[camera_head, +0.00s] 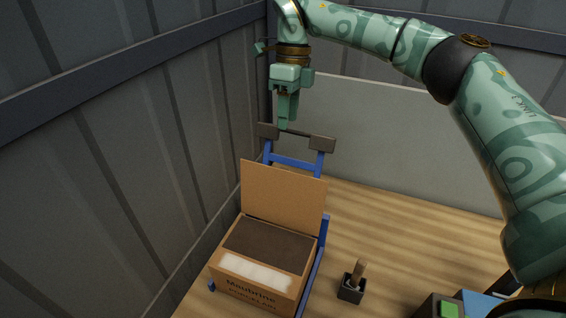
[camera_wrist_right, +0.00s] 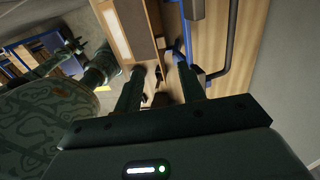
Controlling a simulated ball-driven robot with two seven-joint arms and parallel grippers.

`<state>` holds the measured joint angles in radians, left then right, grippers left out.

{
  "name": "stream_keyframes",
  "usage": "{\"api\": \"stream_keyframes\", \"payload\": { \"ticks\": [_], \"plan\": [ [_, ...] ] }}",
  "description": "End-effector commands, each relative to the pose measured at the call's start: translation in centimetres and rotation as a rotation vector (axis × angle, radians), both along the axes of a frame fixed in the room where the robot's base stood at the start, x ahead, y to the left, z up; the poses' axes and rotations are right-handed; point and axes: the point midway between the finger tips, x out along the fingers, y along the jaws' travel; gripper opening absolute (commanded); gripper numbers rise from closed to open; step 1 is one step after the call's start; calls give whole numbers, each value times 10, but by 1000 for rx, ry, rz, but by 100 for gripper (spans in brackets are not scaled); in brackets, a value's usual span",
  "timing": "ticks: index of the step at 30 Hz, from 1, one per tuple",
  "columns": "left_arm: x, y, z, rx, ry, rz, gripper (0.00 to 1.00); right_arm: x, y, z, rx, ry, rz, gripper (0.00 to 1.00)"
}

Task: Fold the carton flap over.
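The brown carton (camera_head: 255,293) stands open on a blue hand truck, with dark brown contents inside and a white label area at the front. Its flap (camera_head: 283,192) stands up at the back edge, leaning slightly back. In the right wrist view the carton (camera_wrist_right: 118,30) shows from above, with the flap (camera_wrist_right: 154,18) nearly edge-on. My right gripper (camera_head: 287,122) points down above and behind the flap, near the top of the hand truck, apart from the flap. In the right wrist view its fingers (camera_wrist_right: 160,82) are spread with nothing held. My left gripper does not show clearly.
The blue hand truck (camera_head: 323,235) has dark handle grips (camera_head: 321,144) just below my right gripper. A small dark holder (camera_head: 351,290) with a wooden handle stands on the floor to the right. A grey corrugated wall (camera_head: 110,170) is close on the left.

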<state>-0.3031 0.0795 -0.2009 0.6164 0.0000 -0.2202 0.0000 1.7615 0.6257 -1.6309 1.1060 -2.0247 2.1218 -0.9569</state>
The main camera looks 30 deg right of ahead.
Motion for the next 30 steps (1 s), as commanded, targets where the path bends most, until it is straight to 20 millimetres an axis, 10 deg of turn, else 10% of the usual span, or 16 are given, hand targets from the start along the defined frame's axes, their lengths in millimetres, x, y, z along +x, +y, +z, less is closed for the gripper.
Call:
{"api": "stream_keyframes", "payload": {
  "ticks": [15, 30],
  "plan": [
    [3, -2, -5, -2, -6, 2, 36, -14, 16, -118, 3, 3, 0, 40],
    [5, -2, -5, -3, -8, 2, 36, -16, 18, -136, 3, 0, -1, 34]
  ]
}}
